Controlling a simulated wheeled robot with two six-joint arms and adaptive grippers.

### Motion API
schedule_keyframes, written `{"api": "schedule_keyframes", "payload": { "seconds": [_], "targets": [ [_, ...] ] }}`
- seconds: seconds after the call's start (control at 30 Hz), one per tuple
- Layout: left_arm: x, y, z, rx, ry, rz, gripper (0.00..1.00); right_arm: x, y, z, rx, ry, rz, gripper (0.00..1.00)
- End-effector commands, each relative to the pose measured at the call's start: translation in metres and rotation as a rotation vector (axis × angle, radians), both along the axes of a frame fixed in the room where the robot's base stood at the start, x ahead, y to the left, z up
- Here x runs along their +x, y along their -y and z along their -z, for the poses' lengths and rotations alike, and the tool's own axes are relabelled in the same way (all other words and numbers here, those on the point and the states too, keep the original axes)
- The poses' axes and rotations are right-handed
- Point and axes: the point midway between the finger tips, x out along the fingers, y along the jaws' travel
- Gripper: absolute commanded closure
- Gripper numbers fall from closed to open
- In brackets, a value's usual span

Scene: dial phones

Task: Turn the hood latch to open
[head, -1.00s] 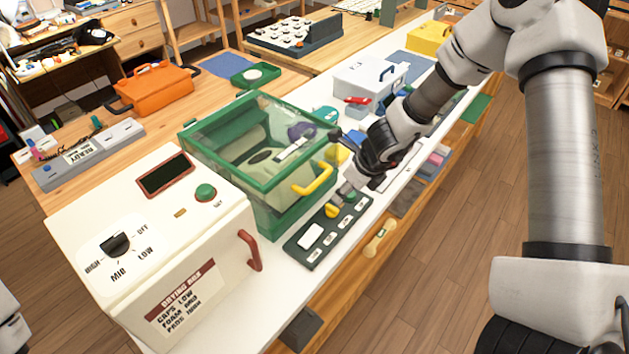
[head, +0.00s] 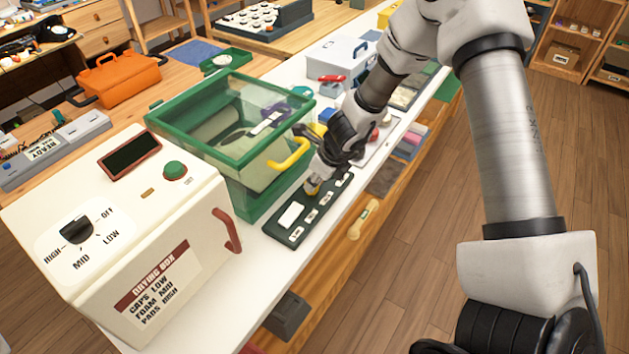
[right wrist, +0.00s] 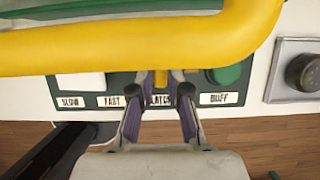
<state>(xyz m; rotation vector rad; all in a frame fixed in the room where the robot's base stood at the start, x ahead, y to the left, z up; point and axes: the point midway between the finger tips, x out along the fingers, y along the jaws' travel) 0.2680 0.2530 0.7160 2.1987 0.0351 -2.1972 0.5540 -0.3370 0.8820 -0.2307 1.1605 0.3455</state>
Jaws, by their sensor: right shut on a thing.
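The hood latch is a small yellow knob (head: 311,187) on a dark green control panel (head: 270,229) at the counter's front. In the right wrist view the yellow knob (right wrist: 160,79) stands above a partly covered label that seems to read LATCH. My right gripper (head: 316,180) is at the knob, with its fingers on both sides; in the right wrist view the fingertips (right wrist: 160,92) are shut on it. The green-framed clear hood (head: 215,125) is down behind the panel. Its yellow handle (head: 290,155) also crosses the top of the right wrist view (right wrist: 130,45). My left gripper is out of view.
A cream drying box (head: 150,220) with a red handle stands left of the hood. The panel also has a white button (head: 291,214) and a green button (right wrist: 224,74). A grey dial (right wrist: 300,72) is to the right.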

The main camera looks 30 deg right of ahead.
Motion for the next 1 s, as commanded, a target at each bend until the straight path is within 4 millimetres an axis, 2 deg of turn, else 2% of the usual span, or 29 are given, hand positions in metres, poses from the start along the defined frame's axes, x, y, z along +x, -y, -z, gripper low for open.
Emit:
{"api": "schedule_keyframes", "payload": {
  "seconds": [0.17,0.37,0.8,1.0],
  "targets": [
    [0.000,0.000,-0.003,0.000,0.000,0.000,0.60,-0.001,0.000,0.000,0.000,-0.002,-0.011,1.00],
    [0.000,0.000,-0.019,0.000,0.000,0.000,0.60,-0.001,0.001,-0.003,0.001,-0.004,-0.069,1.00],
    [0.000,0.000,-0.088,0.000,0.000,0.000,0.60,0.000,0.003,-0.006,0.000,-0.006,-0.406,1.00],
    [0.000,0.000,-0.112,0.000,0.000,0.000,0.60,0.001,0.004,-0.003,-0.001,-0.006,-0.590,1.00]
  ]
}}
